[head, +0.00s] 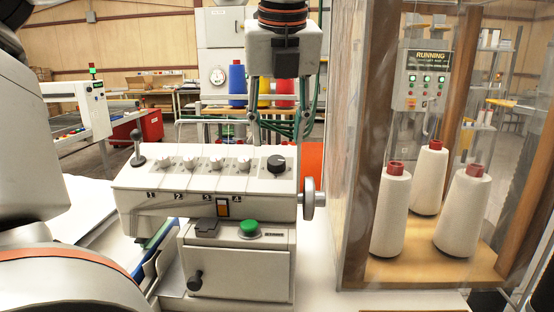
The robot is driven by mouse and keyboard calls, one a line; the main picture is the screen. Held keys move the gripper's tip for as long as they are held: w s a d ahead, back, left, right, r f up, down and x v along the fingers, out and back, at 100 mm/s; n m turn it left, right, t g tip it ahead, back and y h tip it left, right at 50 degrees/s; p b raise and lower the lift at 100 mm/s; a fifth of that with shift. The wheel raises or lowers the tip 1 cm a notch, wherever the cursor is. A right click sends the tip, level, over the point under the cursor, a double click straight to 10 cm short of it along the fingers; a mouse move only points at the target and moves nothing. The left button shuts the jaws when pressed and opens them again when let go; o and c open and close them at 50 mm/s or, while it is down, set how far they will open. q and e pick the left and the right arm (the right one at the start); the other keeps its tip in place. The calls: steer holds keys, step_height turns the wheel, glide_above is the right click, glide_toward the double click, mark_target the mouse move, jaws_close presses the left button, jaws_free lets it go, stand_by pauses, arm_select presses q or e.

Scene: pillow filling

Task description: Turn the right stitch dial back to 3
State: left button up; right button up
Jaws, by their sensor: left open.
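A cream machine (150,180) stands in the middle of the head view, with a row of several small pale knobs (217,163) on its sloping top panel. At the right end of this row is a larger black dial (277,164). I cannot tell which of these is the right stitch dial, and no dial setting is readable. My left gripper (279,137) points down above the right end of the panel, over the black dial. Its fingers are apart, one to each side, with nothing visible between them. My right gripper is not in view.
A handwheel (309,198) sticks out of the machine's right side. A lever with a black ball (137,135) stands at its left end. A green button (249,228) sits on the lower front. A clear case (345,150) with white thread cones (428,180) stands close on the right.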

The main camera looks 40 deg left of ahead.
mark_target(277, 160)
arm_select(q)
steer(key=shift+x, duration=3.1)
steer(key=c, duration=1.1)
